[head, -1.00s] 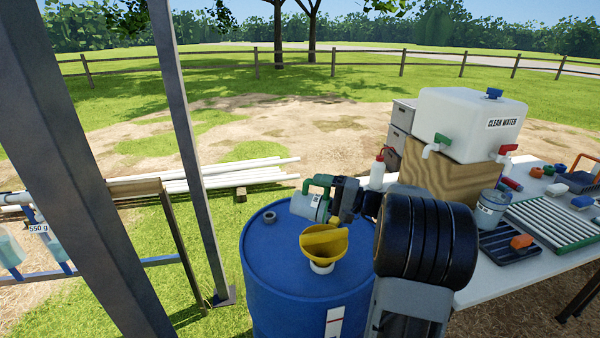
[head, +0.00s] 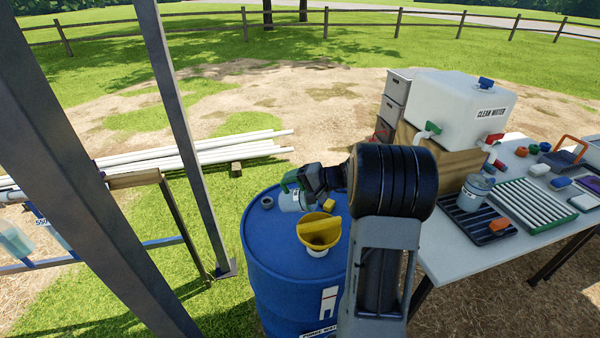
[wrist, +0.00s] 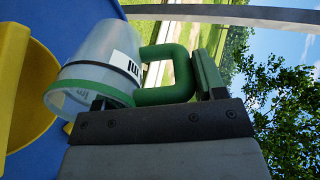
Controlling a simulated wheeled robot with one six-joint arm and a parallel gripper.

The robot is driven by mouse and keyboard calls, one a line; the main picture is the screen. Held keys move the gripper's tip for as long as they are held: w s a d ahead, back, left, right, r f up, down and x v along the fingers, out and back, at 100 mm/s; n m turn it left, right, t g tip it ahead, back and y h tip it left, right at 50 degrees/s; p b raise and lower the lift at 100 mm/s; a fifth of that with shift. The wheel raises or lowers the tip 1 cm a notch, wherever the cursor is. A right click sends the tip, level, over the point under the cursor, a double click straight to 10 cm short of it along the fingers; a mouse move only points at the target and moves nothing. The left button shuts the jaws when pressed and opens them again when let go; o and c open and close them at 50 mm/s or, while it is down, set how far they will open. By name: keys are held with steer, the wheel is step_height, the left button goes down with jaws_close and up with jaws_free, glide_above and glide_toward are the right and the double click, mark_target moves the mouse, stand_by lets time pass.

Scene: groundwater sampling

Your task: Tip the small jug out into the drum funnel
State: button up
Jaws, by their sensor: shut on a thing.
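The small jug (head: 292,201) is a translucent cup with a green handle and a label, held on its side or steeply tilted over the blue drum (head: 285,262). My gripper (wrist: 160,95) is shut on its green handle (wrist: 168,72). In the wrist view the jug (wrist: 100,60) has its green-rimmed end at the lower left, towards the yellow funnel (wrist: 14,80). In the head view the funnel (head: 318,231) stands on the drum top, just right of and nearer than the jug. I cannot see any liquid leaving the jug.
A dark round cap (head: 267,203) is on the drum top. A small yellow piece (head: 329,205) shows behind the funnel. The table (head: 450,248) at right holds a clean-water tank (head: 465,105), a lidded pail (head: 474,192) and racks. A grey post (head: 180,130) stands left.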

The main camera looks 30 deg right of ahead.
mark_target(285, 183)
steer(key=shift+w+a+r+g+h+p, duration=0.25)
steer(key=shift+g+h+p, duration=0.2)
steer(key=shift+p, duration=0.7)
steer(key=g+h+p, duration=0.1)
steer(key=p, duration=0.1)
steer(key=w+a+g+h+p, duration=0.1)
steer(key=shift+a+f+p, duration=0.15)
steer(key=shift+f+p, duration=0.15)
steer(key=shift+p, duration=0.05)
steer(key=h+p, duration=0.1)
steer(key=p, duration=0.2)
steer(key=r+g+h+p, duration=0.1)
steer(key=p, duration=0.2)
steer(key=shift+w+a+g, duration=0.2)
steer(key=shift+g, duration=0.05)
steer(key=shift+w+f+g+h+b, duration=0.15)
steer(key=shift+g+h+b, duration=0.15)
steer(key=shift+h, duration=0.05)
steer(key=shift+a+h, duration=0.1)
steer(key=shift+h, duration=0.2)
steer(key=shift+f+g+h, duration=0.15)
steer(key=shift+g+h, duration=0.35)
steer(key=shift+g, duration=0.3)
steer(key=shift+f+g+h, duration=0.25)
steer(key=shift+g+h, duration=0.3)
steer(key=shift+h, duration=0.1)
steer(key=shift+f+g+h, duration=0.2)
steer(key=shift+g+h, duration=0.35)
steer(key=shift+h, duration=0.1)
